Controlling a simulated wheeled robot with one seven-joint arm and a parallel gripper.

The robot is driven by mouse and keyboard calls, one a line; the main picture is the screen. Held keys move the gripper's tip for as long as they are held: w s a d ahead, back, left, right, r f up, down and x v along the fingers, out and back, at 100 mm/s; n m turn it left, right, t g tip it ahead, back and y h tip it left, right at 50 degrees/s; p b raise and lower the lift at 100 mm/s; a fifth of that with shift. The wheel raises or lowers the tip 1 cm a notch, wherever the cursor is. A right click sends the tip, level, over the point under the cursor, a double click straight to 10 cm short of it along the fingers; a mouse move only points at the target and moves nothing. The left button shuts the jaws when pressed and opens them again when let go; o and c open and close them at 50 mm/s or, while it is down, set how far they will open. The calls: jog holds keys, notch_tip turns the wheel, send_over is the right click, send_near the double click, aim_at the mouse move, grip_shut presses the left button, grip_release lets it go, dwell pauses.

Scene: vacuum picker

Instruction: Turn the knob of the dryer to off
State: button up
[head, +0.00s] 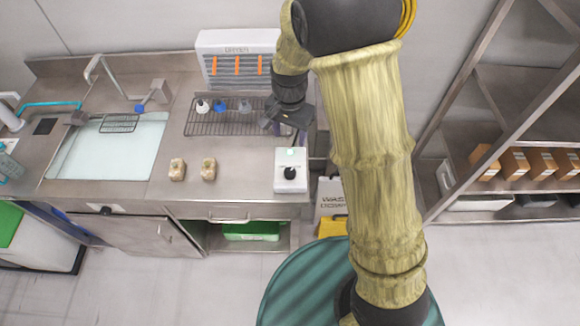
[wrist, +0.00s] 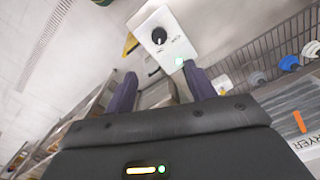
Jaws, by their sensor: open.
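The dryer's control box is a small white box (head: 291,179) on the right end of the steel counter, with a round black knob (head: 290,173) on its face and a lit green light. In the wrist view the box (wrist: 178,48) and its knob (wrist: 159,36) lie beyond the fingertips. The white dryer unit (head: 237,40) with orange strips stands at the back of the counter. My gripper (head: 288,127) hangs behind the box, near the rack. In the wrist view my gripper (wrist: 160,82) has its two purple fingers apart, with nothing held. The knob's exact pointer setting is too small to tell.
A wire rack (head: 232,117) with several small pipette-like items stands left of my gripper. A sink (head: 110,148) is at the left, and an open shelf (head: 510,155) with cartons at the right.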

aim_at(290, 171)
jog(key=shift+d, duration=0.1)
jog(key=shift+f, duration=0.15)
notch_tip(290, 171, down, 17)
jog(key=p, duration=0.4)
dwell(0.5)
jog(key=shift+c, duration=0.4)
jog(key=c, duration=0.9)
